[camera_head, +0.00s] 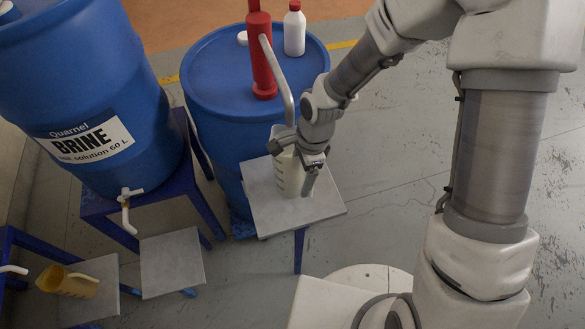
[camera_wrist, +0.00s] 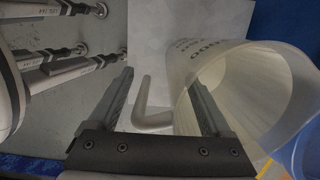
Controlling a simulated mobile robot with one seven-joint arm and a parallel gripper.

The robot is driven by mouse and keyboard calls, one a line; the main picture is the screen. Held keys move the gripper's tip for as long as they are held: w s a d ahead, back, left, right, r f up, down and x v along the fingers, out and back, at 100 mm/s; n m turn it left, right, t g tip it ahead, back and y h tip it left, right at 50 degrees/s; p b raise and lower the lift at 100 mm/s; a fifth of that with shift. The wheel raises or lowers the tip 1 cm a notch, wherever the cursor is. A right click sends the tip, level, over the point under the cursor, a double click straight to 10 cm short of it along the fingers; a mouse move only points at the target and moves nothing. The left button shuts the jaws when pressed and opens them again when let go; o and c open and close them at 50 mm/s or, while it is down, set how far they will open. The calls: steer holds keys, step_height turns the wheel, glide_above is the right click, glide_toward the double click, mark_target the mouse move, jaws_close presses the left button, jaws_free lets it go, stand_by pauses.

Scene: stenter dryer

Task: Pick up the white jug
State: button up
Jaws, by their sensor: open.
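The white jug (camera_head: 287,172) stands upright on a small grey-topped stand (camera_head: 262,212) in front of the middle blue drum. In the wrist view the jug (camera_wrist: 225,60) fills the right side, its wide mouth facing the camera and dark markings on its wall. Its bent handle (camera_wrist: 148,108) shows between my two fingers. My gripper (camera_head: 311,180) is open at the jug's right side, pointing down; it also shows in the wrist view (camera_wrist: 157,82). The right finger lies between the handle and the jug's body in that picture. I cannot tell whether either finger touches.
The blue drum (camera_head: 205,120) behind carries a red pump (camera_head: 262,60) and a white bottle with a red cap (camera_head: 294,30). The pump's spout hangs close to my wrist. A brine drum (camera_head: 85,110) and a yellow jug (camera_head: 67,282) are left. Floor is open right.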

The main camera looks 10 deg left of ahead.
jaws_close()
stand_by(0.3)
steer(key=shift+s, duration=0.1)
stand_by(1.0)
